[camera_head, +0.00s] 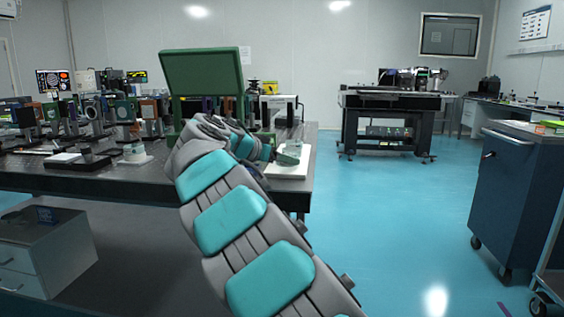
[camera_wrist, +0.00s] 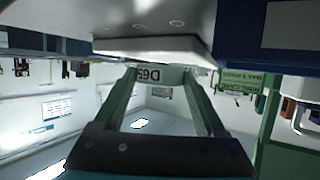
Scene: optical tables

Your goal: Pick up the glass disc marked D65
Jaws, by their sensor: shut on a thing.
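The glass disc marked D65 (camera_wrist: 158,77) shows in the wrist view, where its label appears upside down. It is between the tips of my gripper (camera_wrist: 166,80), whose two green fingers are shut on it. A white board (camera_wrist: 150,46) is close to the disc; I cannot tell whether they touch. In the head view, the white board (camera_head: 291,170) lies at the right end of the dark optical table (camera_head: 130,183). My arm reaches over the table to it and hides much of my gripper there.
A green panel (camera_head: 203,72) stands upright just behind my arm. Several optical mounts (camera_head: 125,112) crowd the table to the left. A dark blue cabinet (camera_head: 515,190) stands at the right. The blue floor between is clear.

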